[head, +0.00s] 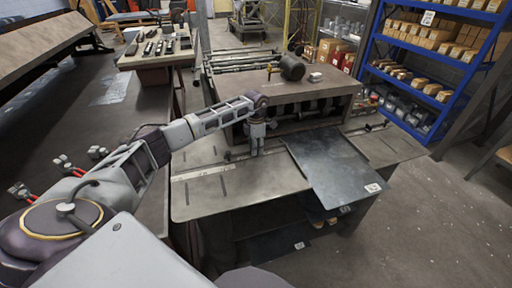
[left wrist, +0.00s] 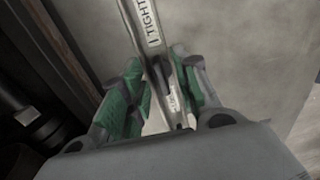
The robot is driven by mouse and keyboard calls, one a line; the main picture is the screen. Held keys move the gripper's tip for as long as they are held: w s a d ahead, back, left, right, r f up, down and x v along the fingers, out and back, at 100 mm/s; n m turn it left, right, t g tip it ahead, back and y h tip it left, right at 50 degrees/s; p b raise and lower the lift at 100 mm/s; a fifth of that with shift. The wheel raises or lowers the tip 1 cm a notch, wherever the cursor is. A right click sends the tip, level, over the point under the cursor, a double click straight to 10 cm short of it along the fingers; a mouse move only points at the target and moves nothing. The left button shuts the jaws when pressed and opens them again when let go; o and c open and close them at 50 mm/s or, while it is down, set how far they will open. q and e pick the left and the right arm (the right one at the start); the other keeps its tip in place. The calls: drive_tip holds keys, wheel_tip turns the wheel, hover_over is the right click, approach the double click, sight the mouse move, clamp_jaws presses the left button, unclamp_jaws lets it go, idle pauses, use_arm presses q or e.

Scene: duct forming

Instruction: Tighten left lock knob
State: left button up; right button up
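My left arm reaches in from the left in the head view, and its gripper (head: 255,150) points down at the front left of the forming machine (head: 310,98). In the left wrist view the left gripper (left wrist: 165,85) has green-padded fingers on both sides of a narrow metal bar (left wrist: 143,28) marked "TIGHT". The bar runs between the fingers; I cannot tell whether both pads press on it. The lock knob cannot be made out in either view; the gripper may hide it. My right gripper is not in view.
A dark sheet (head: 335,165) lies sloping over the machine table's (head: 240,190) front right edge. A dark cylinder (head: 292,68) sits on top of the machine. A side table with tools (head: 160,45) stands back left. Blue shelving (head: 435,50) is at right, with open floor before it.

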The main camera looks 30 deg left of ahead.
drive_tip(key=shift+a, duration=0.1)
use_arm(q)
clamp_jaws()
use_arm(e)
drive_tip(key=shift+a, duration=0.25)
